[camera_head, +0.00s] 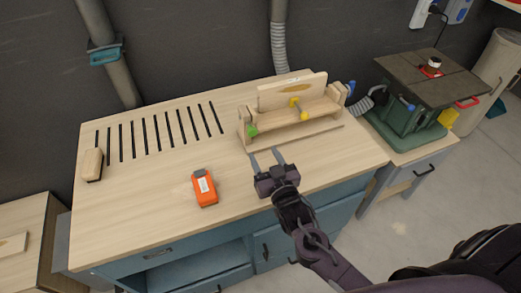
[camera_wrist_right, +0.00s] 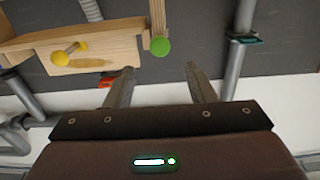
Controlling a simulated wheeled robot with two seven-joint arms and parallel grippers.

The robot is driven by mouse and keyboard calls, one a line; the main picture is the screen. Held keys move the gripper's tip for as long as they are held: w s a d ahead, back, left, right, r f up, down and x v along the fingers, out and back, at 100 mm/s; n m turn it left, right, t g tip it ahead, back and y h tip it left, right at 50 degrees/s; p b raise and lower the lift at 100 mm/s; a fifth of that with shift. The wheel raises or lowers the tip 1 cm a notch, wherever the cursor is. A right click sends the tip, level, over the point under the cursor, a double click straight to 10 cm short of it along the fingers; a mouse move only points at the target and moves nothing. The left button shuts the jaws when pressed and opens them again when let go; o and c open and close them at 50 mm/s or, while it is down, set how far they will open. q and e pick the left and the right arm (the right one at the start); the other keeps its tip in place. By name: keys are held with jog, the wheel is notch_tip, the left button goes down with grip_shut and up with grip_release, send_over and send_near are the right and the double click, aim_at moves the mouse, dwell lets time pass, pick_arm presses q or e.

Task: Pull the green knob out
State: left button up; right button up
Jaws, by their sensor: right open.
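The green knob (camera_head: 252,131) is at the left end of a wooden jig (camera_head: 290,108) on the workbench. In the right wrist view the green knob (camera_wrist_right: 160,47) is round, on a wooden end piece, and lies ahead of the gap between my fingertips. My right gripper (camera_head: 265,154) is open and empty, in front of the knob and apart from it, over the bench. Its two spread fingers also show in the right wrist view (camera_wrist_right: 160,69). My left gripper is not in view.
An orange box (camera_head: 205,188) lies on the bench (camera_head: 150,210), left of my right gripper. A wooden block (camera_head: 92,164) is at the far left. A green machine (camera_head: 415,100) stands right.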

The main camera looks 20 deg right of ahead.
jog(key=shift+s, duration=0.3)
